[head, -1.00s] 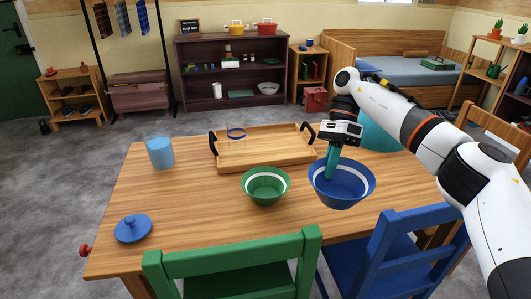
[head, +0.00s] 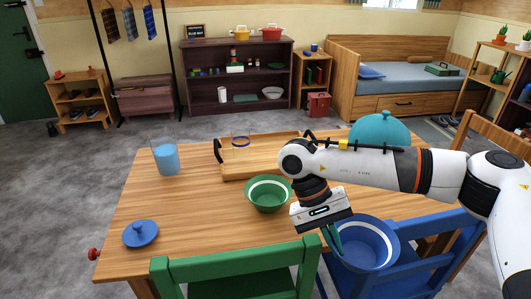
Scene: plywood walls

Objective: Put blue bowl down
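The blue bowl (head: 375,250) with a white inner band hangs upright at the table's front edge, in front of the blue chair (head: 440,240). My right gripper (head: 335,242) is shut on the left part of its rim, with teal fingers pointing down. The bowl's underside is hidden, so I cannot tell whether it touches the chair. My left gripper is not in view.
On the wooden table (head: 195,225) are a green bowl (head: 268,196), a wooden tray (head: 240,170), a blue cup (head: 166,160), a blue lid (head: 140,233) and a teal dome (head: 380,130). A green chair (head: 235,268) stands in front.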

